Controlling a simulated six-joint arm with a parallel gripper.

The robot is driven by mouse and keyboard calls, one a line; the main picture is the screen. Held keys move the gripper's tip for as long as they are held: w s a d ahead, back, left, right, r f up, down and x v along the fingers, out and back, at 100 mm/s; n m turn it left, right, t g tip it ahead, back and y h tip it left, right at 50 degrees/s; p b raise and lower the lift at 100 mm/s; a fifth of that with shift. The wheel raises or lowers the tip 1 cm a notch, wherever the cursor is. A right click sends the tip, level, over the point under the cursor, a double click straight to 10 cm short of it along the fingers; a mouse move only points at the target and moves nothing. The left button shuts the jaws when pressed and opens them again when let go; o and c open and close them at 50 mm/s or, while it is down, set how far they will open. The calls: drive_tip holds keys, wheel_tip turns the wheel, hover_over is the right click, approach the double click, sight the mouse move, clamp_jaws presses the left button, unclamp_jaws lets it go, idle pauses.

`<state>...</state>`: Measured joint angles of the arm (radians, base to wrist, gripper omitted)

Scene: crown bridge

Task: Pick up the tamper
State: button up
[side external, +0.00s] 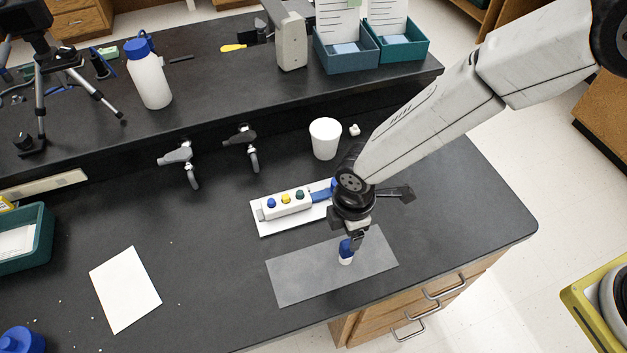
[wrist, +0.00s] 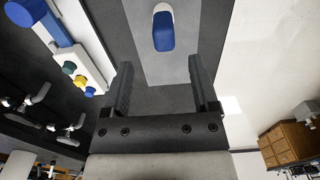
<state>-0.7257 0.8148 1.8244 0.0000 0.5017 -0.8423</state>
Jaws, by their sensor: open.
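A small blue and white piece, likely the tamper (side external: 346,252), stands on the grey mat (side external: 300,279) near the front of the bench. Its blue part is up and its white part is down. In the wrist view the tamper (wrist: 163,31) appears ahead of the fingertips, roughly centred between them. My gripper (side external: 357,238) is above the mat, right at the tamper in the side view, and hides part of it. In the wrist view my gripper (wrist: 160,70) is open, with nothing between its fingers.
Behind the mat lies a white tray (side external: 262,222) with a white block carrying blue, yellow and green knobs (side external: 286,199). A white cup (side external: 325,138) stands farther back. A white sheet (side external: 125,289) lies left. The bench between sheet and mat is clear.

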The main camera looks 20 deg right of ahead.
sight(348, 242)
drive_tip(key=shift+f, duration=1.3)
drive_tip(key=shift+s+d+f, duration=0.1)
drive_tip(key=shift+s+f, duration=0.05)
drive_tip(key=shift+f, duration=1.15)
drive_tip(key=shift+s+f, duration=0.1)
drive_tip(key=shift+f, duration=1.2)
clamp_jaws()
